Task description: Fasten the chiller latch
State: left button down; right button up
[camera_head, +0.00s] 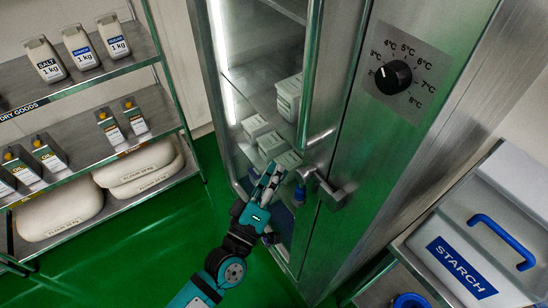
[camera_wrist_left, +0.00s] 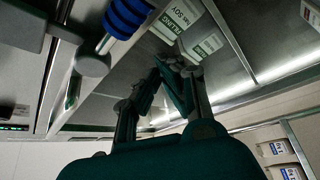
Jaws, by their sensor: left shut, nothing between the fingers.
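The chiller (camera_head: 362,150) is a tall steel cabinet with its lit interior visible. Its latch (camera_head: 333,194) is a metal lever on the front post, with a blue grip (camera_head: 299,193) at its left end. The ribbed blue grip also shows at the top left of the left wrist view (camera_wrist_left: 127,17). My left gripper (camera_head: 272,172) is shut and empty, pointing up just left of the blue grip and apart from it. In the left wrist view its fingertips (camera_wrist_left: 178,66) meet in front of the chiller interior. I cannot tell whether the latch is fastened.
White tubs (camera_head: 288,97) stand on shelves inside the chiller. A temperature dial (camera_head: 393,77) is on the front panel. A dry goods rack (camera_head: 95,75) stands at left. A starch bin (camera_head: 478,245) is at lower right. Green floor (camera_head: 150,250) is clear between rack and chiller.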

pick_arm(q)
jog(key=shift+s+d+f+n+g+y+p, duration=0.15)
jog(key=shift+s+d+f+n+y+p, duration=0.2)
jog(key=shift+s+f+n, duration=0.2)
jog(key=shift+s+d+f+n+g+y+p, duration=0.15)
jog(key=shift+s+d+f+n+y+p, duration=0.1)
jog(key=shift+s+d+f+n, duration=0.25)
jog(key=shift+s+f, duration=0.1)
dwell(0.3)
